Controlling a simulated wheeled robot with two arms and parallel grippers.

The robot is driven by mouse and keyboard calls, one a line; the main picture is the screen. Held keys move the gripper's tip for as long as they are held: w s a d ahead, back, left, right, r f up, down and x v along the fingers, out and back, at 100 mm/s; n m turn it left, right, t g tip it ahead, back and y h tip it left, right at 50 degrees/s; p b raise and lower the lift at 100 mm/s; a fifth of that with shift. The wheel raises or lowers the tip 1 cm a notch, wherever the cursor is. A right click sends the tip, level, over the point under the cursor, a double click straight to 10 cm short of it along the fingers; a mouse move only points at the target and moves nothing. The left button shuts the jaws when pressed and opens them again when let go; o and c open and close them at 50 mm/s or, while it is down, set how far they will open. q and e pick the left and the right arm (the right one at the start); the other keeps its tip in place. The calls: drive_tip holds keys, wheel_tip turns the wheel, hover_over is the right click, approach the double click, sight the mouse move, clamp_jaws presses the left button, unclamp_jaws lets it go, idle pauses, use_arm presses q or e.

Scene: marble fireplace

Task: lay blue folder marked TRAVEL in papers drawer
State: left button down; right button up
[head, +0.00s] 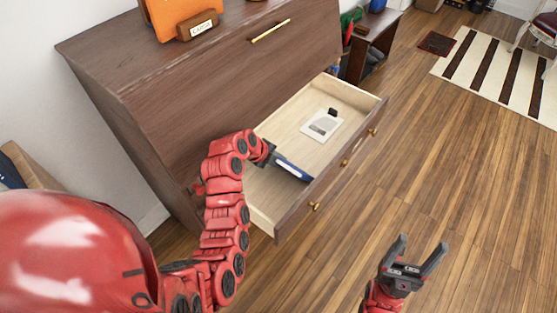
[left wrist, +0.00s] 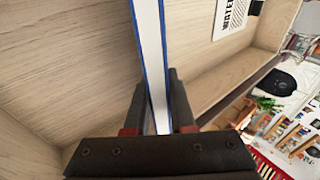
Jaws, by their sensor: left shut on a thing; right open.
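The blue folder (head: 293,171) is in my left gripper (head: 268,153), over the near-left part of the open drawer (head: 262,205). In the left wrist view the folder (left wrist: 150,60) appears edge-on, as a white band between two blue covers, with the fingers (left wrist: 159,110) shut on either side of it. Its marking cannot be read. I cannot tell whether its lower edge touches the drawer floor. My right gripper (head: 415,256) is open and empty, above the wooden floor, right of the drawer.
A white sheet (head: 322,125) and a small black object (head: 333,112) lie farther back in the drawer; the sheet (left wrist: 233,15) shows partly printed letters "WATE". The brown cabinet (head: 200,80) carries an orange holder (head: 180,15) on top. The drawer floor near the folder is bare.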

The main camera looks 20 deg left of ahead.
use_arm(q)
drive_tip(key=c, duration=0.7)
unclamp_jaws()
drive_tip(key=shift+s+a+r, duration=0.25)
drive_tip(key=shift+r, duration=0.3)
drive_tip(key=p+v, duration=0.6)
drive_tip(key=v, duration=1)
drive_tip(key=shift+s, duration=0.1)
